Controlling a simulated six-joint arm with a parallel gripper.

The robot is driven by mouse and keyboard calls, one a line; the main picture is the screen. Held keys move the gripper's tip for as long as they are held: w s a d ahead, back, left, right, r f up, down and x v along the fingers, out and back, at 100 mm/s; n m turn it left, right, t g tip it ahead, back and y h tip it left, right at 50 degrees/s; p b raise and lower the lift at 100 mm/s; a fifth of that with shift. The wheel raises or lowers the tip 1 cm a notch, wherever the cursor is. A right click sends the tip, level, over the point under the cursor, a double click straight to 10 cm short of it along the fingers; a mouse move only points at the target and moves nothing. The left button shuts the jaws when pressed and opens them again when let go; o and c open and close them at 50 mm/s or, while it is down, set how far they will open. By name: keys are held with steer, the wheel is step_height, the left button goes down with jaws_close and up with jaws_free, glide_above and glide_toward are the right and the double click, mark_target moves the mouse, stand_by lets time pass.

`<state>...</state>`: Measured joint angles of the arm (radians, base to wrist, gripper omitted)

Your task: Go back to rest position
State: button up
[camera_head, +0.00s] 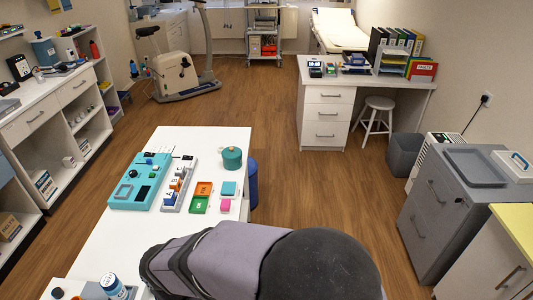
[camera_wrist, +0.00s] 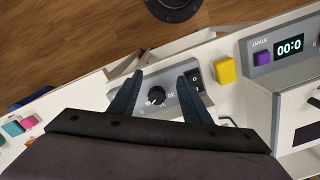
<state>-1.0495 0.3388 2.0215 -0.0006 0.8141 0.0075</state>
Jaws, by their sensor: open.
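My gripper (camera_wrist: 159,76) is open in the wrist view, with its two dark fingers apart and nothing held between them. Between and beyond the fingers is a grey panel with a black knob (camera_wrist: 156,95). A black rocker switch (camera_wrist: 194,77) is beside the right fingertip. I cannot tell whether the fingers touch the panel. In the camera_head view my arm fills the bottom middle, and the gripper itself is hidden there.
The white table (camera_head: 190,137) bears a teal panel box (camera_head: 122,198), an orange tray (camera_head: 203,188), a green tray (camera_head: 199,205) and a teal round container (camera_head: 232,158). In the wrist view, a yellow block (camera_wrist: 225,70) and a timer display (camera_wrist: 289,47) are at right. Open floor lies beyond the table.

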steer(key=w+d+m, duration=0.2)
steer(key=d+m, duration=0.4)
steer(key=d, duration=0.9)
steer(key=w+d+r+m, duration=0.1)
steer(key=d+m, duration=0.5)
steer(key=d, duration=1)
steer(key=shift+w+d+r, duration=0.25)
steer(key=shift+w+r, duration=0.05)
steer(key=shift+w, duration=0.2)
